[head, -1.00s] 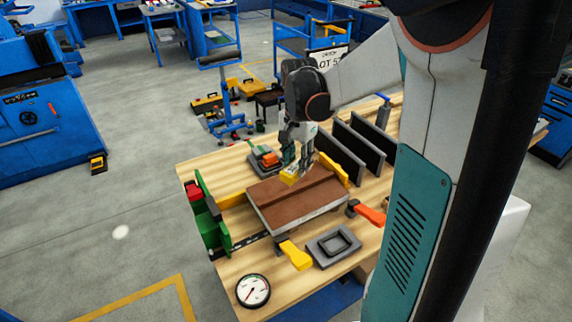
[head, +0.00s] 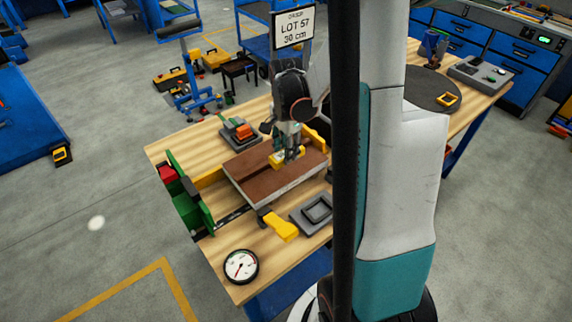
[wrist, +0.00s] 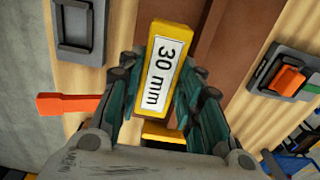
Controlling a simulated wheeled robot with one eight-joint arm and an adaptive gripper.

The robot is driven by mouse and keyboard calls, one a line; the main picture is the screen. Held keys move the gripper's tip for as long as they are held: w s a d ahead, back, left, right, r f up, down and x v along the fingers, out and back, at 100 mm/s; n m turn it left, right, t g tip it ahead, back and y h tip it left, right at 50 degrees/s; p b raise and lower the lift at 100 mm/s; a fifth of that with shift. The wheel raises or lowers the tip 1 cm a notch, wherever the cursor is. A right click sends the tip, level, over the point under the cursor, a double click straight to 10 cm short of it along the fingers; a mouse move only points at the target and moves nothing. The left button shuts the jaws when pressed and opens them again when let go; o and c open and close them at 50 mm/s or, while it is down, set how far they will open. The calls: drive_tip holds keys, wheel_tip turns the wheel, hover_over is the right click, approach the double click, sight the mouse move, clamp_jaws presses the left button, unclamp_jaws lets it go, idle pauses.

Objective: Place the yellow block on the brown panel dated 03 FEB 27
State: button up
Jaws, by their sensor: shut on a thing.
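The yellow block (wrist: 163,65) carries a white label reading "30 mm" and is held between the fingers of my gripper (wrist: 160,100). In the head view my gripper (head: 288,150) is shut on the yellow block (head: 277,160), over the far part of the brown panel (head: 250,177). I cannot tell whether the block touches the panel. In the wrist view the brown panel (wrist: 228,50) shows behind the block. The panel lies flat on the workbench, with a pale side edge. No date is legible on it.
Yellow clamps (head: 281,226) and a green fixture (head: 186,200) surround the panel. A grey tray (head: 303,222), a dial gauge (head: 241,266) and a grey holder with an orange part (head: 242,131) are on the wooden workbench (head: 215,245). A sign (head: 293,28) reads "LOT 57 30 cm".

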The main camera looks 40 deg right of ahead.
drive_tip(key=shift+f+b, duration=0.65)
drive_tip(key=shift+f, duration=2.05)
drive_tip(key=shift+f, duration=0.2)
drive_tip(key=o, duration=1.1)
drive_tip(key=shift+r, duration=0.1)
drive_tip(key=shift+r, duration=0.15)
wheel_tip(320, 180, up, 12)
drive_tip(key=p, duration=0.3)
drive_tip(key=shift+a, duration=0.1)
